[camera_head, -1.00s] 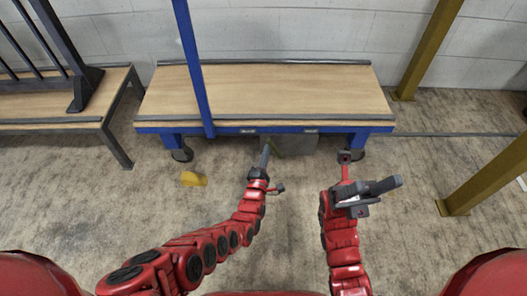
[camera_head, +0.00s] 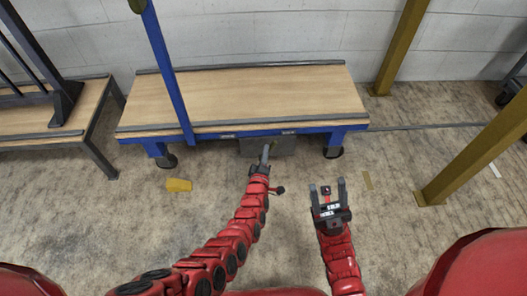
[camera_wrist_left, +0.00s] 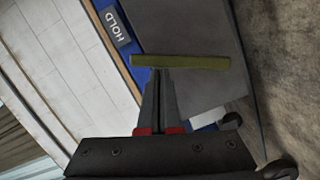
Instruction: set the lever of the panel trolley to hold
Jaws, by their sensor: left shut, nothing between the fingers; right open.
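The panel trolley (camera_head: 335,137) has a wooden top, a blue frame and dark casters. A grey box (camera_head: 284,146) hangs below its front rail. The lever, an olive-yellow bar, lies across the left wrist view (camera_wrist_left: 190,62), in front of that box; in the head view it is small and partly hidden by my gripper. My right gripper (camera_head: 327,184) is open and empty, above the floor.
Two small labels (camera_head: 227,136) (camera_head: 288,132), unreadable here, sit on the front rail. A bench (camera_head: 97,150) stands left of the trolley. Yellow posts (camera_head: 475,150) stand at right. Floor before the trolley is mostly clear.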

